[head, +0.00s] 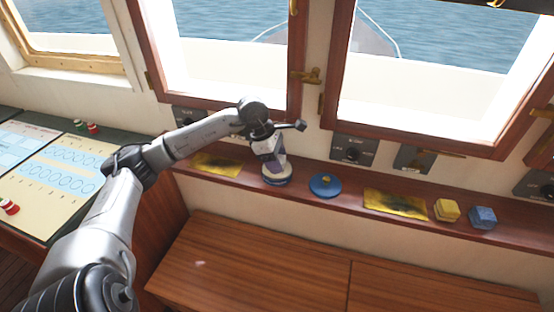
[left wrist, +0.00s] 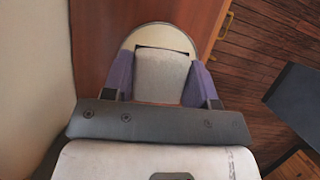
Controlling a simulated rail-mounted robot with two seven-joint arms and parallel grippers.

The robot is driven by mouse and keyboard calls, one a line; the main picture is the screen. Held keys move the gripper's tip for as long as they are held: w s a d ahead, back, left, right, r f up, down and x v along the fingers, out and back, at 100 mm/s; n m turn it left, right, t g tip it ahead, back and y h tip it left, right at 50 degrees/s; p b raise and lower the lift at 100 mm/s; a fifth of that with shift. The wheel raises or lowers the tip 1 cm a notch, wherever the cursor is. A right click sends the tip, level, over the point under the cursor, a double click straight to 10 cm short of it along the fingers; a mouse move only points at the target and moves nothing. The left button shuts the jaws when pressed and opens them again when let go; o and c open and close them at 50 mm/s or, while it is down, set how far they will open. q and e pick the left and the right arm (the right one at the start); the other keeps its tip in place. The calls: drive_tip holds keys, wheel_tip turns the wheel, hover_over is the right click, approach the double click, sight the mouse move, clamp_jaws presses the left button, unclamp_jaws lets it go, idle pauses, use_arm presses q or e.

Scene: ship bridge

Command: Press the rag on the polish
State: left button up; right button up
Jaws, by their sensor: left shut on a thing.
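My left gripper (head: 275,172) is above the round polish tin (head: 277,181) on the ledge under the windows. In the left wrist view its two purple fingers (left wrist: 160,82) are shut on a pale grey block-shaped rag (left wrist: 161,76). The rag lies over the cream-coloured polish (left wrist: 160,36), whose round edge shows around its far side. I cannot tell whether the rag touches the polish. The fingers hide most of the rag in the head view. My right gripper is in neither view.
A blue round lid (head: 325,186) lies right of the tin. Yellow stained cloths (head: 217,164) (head: 395,203), a yellow block (head: 446,210) and a blue block (head: 482,217) are along the ledge. Window frames rise behind it. The wooden bench top (head: 270,265) below is clear.

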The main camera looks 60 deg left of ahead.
use_arm(q)
drive_tip(key=shift+r+p, duration=0.7)
drive_tip(key=shift+r, duration=0.45)
drive_tip(key=shift+r+p, duration=1.4)
drive_tip(key=shift+r, duration=0.9)
drive_tip(key=shift+d, duration=0.1)
